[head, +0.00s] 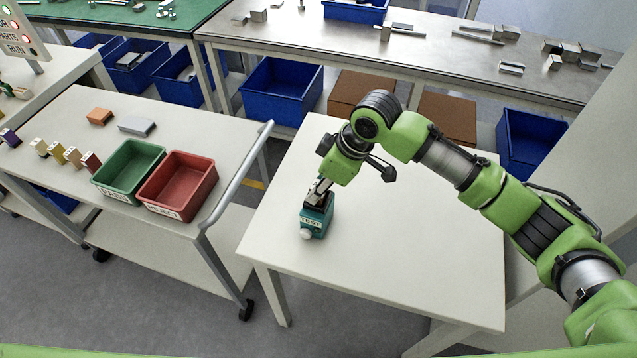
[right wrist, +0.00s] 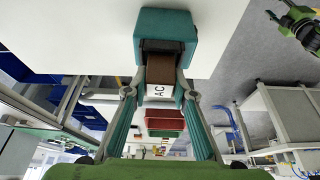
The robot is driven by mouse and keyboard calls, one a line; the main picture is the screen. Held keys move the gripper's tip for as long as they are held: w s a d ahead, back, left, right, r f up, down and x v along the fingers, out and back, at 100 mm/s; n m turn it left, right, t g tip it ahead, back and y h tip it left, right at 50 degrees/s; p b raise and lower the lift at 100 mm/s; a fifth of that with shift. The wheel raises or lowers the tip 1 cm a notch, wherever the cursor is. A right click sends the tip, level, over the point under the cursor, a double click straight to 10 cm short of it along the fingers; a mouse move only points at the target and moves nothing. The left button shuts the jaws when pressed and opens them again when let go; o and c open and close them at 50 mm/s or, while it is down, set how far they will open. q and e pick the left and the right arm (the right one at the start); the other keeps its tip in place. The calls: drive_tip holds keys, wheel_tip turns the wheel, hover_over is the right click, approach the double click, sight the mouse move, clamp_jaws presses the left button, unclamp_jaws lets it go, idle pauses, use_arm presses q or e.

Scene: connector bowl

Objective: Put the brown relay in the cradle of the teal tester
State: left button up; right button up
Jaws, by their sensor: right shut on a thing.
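The teal tester (head: 313,226) stands on the white table, with a TEST label and a pale round knob at its front. It also shows at the top of the right wrist view (right wrist: 180,27). My right gripper (head: 317,195) reaches down over the tester. Its fingers are shut on the brown relay (right wrist: 160,68), which carries a white AC label. The relay's far end meets the tester at its cradle; I cannot tell whether it is fully seated. The gripper mostly hides the relay in the head view. My left gripper is not seen.
The white table (head: 420,265) is clear around the tester. On the cart at left stand a green bin (head: 128,172) and a red bin (head: 178,185), with several small coloured blocks. The cart's grey handle (head: 235,175) rises between cart and table.

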drive_tip(key=shift+f, duration=0.1)
drive_tip(key=o, duration=1.1)
drive_tip(key=b+v, duration=0.1)
drive_tip(key=v, duration=1.1)
